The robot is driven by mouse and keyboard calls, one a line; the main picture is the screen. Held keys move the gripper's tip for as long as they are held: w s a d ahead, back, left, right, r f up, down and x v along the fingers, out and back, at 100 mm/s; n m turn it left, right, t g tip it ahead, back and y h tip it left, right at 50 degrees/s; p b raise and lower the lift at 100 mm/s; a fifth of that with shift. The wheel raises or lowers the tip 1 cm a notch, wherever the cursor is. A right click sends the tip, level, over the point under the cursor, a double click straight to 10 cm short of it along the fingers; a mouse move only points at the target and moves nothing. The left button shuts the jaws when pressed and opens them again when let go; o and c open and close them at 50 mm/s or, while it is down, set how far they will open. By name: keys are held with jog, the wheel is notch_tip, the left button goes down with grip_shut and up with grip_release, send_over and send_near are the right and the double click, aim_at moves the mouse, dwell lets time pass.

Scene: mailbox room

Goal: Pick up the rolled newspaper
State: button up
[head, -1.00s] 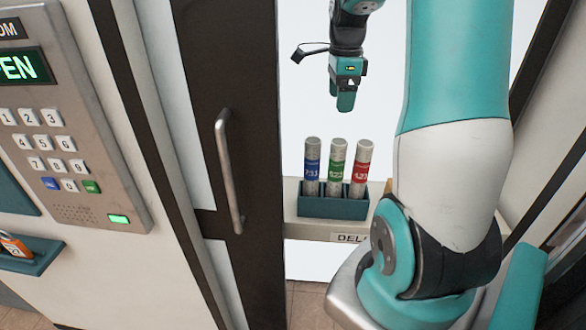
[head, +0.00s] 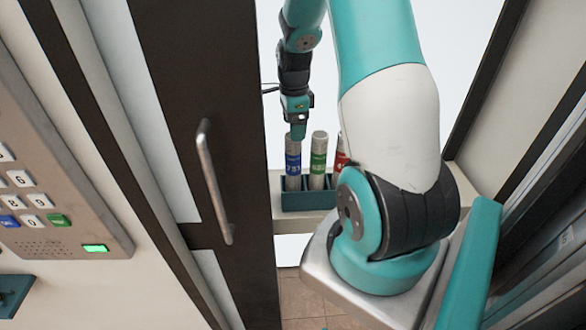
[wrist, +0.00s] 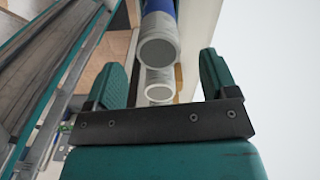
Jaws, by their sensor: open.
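Three rolled newspapers stand upright in a teal holder (head: 310,200) on a shelf. One has a blue band (head: 293,163), one a green band (head: 318,164), and one a red band (head: 341,160), partly hidden behind my arm. My gripper (head: 298,131) points down at the top of the blue-banded roll. In the wrist view, the open fingers (wrist: 160,62) stand on either side of the blue-banded roll's pale end (wrist: 158,52). Another pale roll end (wrist: 159,86) shows below it. I cannot tell whether the fingers touch the roll.
A dark-framed door with a metal handle (head: 212,185) stands to the left of the shelf (head: 280,217). A keypad panel (head: 60,200) with a green light is at the far left. Dark frame edges rise on the right.

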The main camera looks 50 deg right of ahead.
jog(key=shift+a+f+p, duration=0.1)
jog(key=shift+f+p, duration=1.15)
jog(key=shift+f, duration=1.6)
jog(key=c, duration=1.2)
jog(key=shift+c, duration=0.6)
jog(key=shift+r, duration=0.1)
